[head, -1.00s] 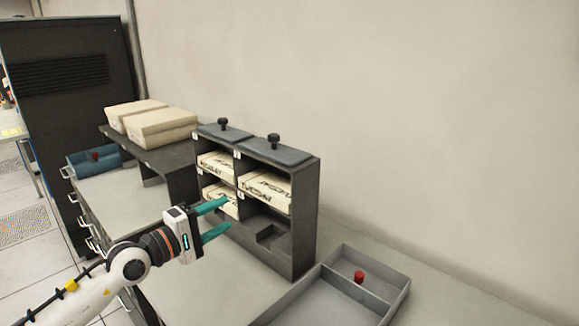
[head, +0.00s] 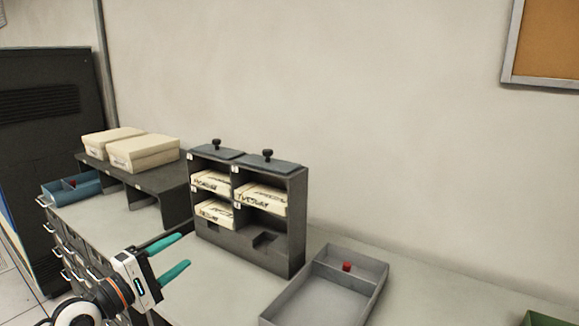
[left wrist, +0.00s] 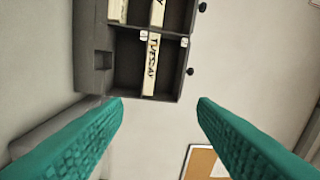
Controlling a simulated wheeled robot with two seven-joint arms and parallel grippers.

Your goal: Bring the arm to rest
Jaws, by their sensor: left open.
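My left gripper (head: 174,259) has teal fingers spread apart with nothing between them. It is in the lower left of the head view, in front of and to the left of the dark card rack (head: 298,215). In the left wrist view its two fingers (left wrist: 160,100) frame part of the rack (left wrist: 88,70), which appears turned on its side. The rack holds labelled card blocks, one of them reading TUESDAY (head: 262,197); the lower right compartment (head: 266,240) is empty of cards. My right gripper is not in view.
A grey divided tray (head: 325,288) with a red knob (head: 347,267) stands right of the rack. Left are a dark stand (head: 165,182) with cream boxes (head: 143,152) on it and a blue tray (head: 60,190). A green tray edge (head: 545,319) shows at lower right.

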